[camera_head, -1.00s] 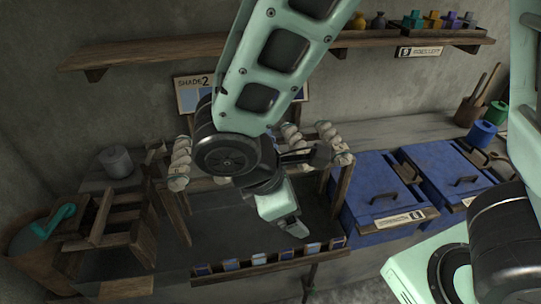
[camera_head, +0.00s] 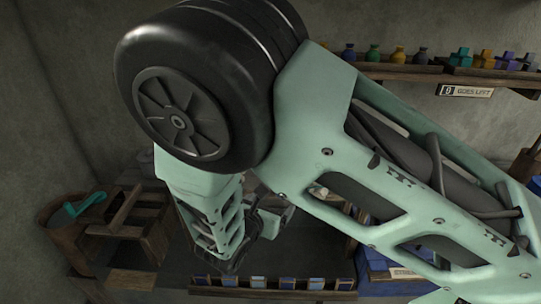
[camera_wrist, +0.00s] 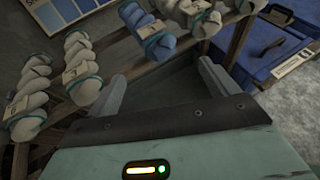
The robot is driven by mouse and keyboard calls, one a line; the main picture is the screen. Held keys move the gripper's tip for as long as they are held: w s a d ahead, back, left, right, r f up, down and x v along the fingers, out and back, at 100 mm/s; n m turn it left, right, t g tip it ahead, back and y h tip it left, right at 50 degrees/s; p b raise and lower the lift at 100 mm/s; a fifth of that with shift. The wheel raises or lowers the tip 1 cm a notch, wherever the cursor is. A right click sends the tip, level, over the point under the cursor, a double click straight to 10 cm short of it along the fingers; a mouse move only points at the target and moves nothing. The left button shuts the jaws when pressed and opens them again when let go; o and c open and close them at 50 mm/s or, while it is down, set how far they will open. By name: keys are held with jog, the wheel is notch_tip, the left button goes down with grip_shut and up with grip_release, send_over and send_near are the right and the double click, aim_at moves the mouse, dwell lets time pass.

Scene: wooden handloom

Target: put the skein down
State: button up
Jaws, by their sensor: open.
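In the wrist view, a pale blue skein (camera_wrist: 148,30) with a paper band lies across a wooden rail (camera_wrist: 111,68). Cream skeins lie on the same rail, one left of the blue skein (camera_wrist: 82,68), one at the far left (camera_wrist: 25,108) and others to its right (camera_wrist: 196,14). My gripper (camera_wrist: 163,86) is open, its two fingers apart with nothing between them. It is on the near side of the rail, below the blue skein in the picture. In the head view my arm hides most of the rack and skeins.
A blue chest (camera_wrist: 262,40) stands right of the rack. A shade board (camera_wrist: 62,12) is behind it. In the head view, small cards (camera_head: 275,283) line a wooden edge. A wooden frame (camera_head: 135,222) and a bucket (camera_head: 62,245) stand left. A shelf (camera_head: 405,72) holds bottles.

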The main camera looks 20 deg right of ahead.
aim_at(279, 194)
jog(key=p+x, duration=0.1)
jog(key=x, duration=0.3)
jog(key=shift+w, duration=0.15)
jog(key=p+x, duration=0.3)
jog(key=x, duration=0.2)
jog(key=shift+a+r, duration=0.1)
jog(key=shift+r, duration=0.05)
jog(key=shift+w, duration=0.25)
jog(key=c, duration=1.2)
jog(key=shift+c, duration=0.2)
